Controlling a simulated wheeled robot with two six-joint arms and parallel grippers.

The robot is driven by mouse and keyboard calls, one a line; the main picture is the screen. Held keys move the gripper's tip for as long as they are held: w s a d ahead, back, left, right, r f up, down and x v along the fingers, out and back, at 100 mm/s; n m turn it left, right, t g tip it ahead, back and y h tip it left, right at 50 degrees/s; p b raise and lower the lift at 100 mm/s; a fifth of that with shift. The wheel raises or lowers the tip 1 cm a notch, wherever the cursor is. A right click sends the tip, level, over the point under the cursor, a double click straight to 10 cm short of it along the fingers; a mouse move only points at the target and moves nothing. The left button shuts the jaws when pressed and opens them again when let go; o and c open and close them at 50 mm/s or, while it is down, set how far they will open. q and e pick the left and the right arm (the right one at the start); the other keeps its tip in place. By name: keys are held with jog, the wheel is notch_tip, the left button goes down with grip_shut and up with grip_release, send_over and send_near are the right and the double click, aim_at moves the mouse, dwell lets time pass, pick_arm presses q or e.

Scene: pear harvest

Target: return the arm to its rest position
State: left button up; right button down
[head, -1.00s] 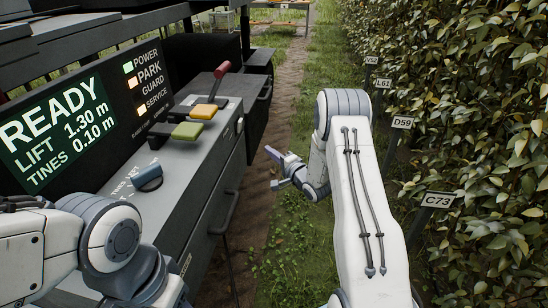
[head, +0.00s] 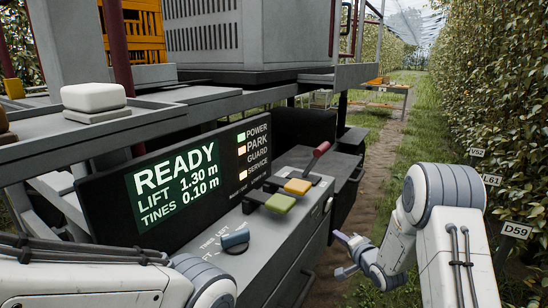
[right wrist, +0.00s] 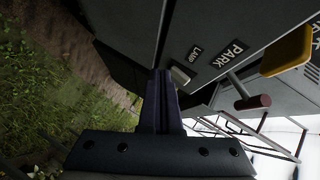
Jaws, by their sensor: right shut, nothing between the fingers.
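My right arm is white with a grey joint and comes in at the lower right of the head view. Its gripper (head: 346,255) is small there, beside the front of the grey control console (head: 285,232), with a visible gap in the picture. In the right wrist view the dark fingers (right wrist: 163,98) are together with nothing between them. The console and its PARK label are behind them. My left arm shows only as white links at the lower left of the head view; its gripper is out of frame.
The console carries a READY screen (head: 177,182), a blue knob (head: 235,239), a green paddle (head: 280,203), a yellow paddle (head: 297,186) and a red-tipped lever (head: 320,150). A dirt path (head: 383,150) runs between.

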jog(key=s+a+r+n+g+p, duration=0.1)
jog(key=s+a+r+n+g, duration=0.15)
jog(key=s+a, duration=0.3)
jog(key=s+a+r+n+g+h, duration=0.1)
jog(key=s+a+r+n+g, duration=0.1)
jog(key=s+a+n, duration=0.3)
jog(key=s+a+r+n+g+p, duration=0.1)
jog(key=s+a+r+n+g, duration=0.15)
jog(key=s+a, duration=0.35)
jog(key=s+r+n+g, duration=0.2)
jog(key=s+n+g, duration=0.1)
jog(key=s, duration=1)
jog(key=s+a+r+n+g+h, duration=0.1)
jog(key=s+n+g, duration=0.3)
jog(key=s, duration=1)
jog(key=shift+a+r+n+p, duration=0.25)
jog(key=shift+r+n+p, duration=0.15)
jog(key=shift+n, duration=0.3)
jog(key=shift+s, duration=0.1)
